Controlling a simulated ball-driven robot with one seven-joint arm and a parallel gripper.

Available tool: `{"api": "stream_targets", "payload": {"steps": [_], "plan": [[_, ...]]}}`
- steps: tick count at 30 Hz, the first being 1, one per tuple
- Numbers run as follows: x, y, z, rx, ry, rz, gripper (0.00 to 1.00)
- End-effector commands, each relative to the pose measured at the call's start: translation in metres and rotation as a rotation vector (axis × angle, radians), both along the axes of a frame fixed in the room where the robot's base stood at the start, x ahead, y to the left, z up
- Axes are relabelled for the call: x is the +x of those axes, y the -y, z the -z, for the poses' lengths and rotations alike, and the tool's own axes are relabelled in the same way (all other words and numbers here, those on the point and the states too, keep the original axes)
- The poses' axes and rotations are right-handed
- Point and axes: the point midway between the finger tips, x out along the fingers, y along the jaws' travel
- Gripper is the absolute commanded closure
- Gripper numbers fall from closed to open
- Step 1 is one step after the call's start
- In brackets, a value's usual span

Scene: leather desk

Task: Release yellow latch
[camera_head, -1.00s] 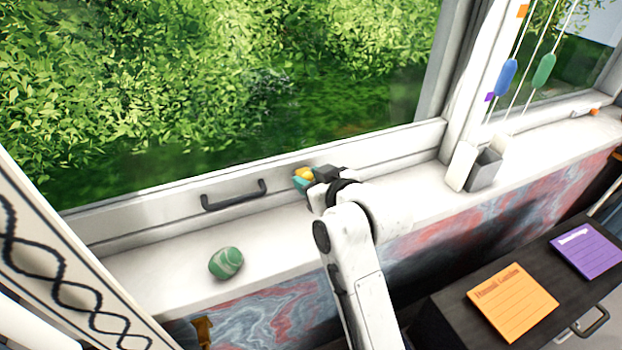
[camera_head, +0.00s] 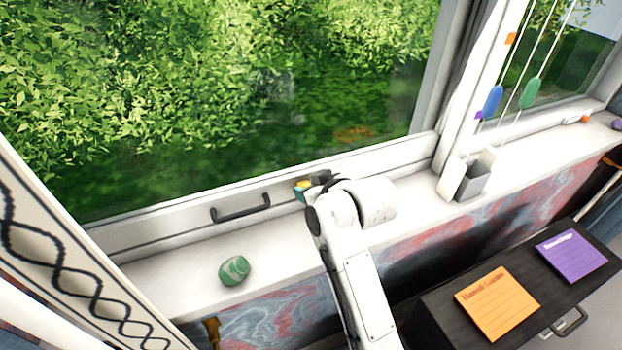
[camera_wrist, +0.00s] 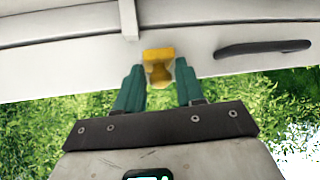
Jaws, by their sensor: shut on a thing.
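The yellow latch (camera_wrist: 159,66) is on the white window frame's lower rail, and it sits between the teal fingers of my gripper (camera_wrist: 159,86) in the wrist view. The fingers are closed on the latch from both sides. In the head view, the yellow latch (camera_head: 302,184) shows as a small patch at the fingertips of my gripper (camera_head: 302,189), to the right of the dark handle. The wrist partly hides the latch there.
A dark window handle (camera_head: 241,209) is on the rail left of the gripper. A green striped stone (camera_head: 234,271) lies on the white sill. A grey box (camera_head: 472,182) stands to the right. Orange (camera_head: 497,304) and purple (camera_head: 571,255) notes lie on a dark cabinet.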

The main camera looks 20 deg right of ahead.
Motion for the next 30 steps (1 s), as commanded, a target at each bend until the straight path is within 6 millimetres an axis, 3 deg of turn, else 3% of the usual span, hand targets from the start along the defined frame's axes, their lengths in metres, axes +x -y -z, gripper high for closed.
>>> {"api": "stream_targets", "payload": {"steps": [1,7,24,25,28,30], "plan": [[0.0014,-0.001,-0.0087,0.0,-0.019,-0.002,0.93],[0.0041,-0.0008,-0.0115,0.001,-0.108,-0.001,0.93],[0.0055,-0.0012,-0.0079,0.0,-0.175,-0.003,0.93],[0.0055,-0.0012,-0.0079,0.0,-0.175,-0.003,0.61],[0.0054,-0.0011,-0.008,0.001,-0.176,-0.002,0.52],[0.0054,-0.001,-0.0079,0.001,-0.176,-0.002,0.51]]}}
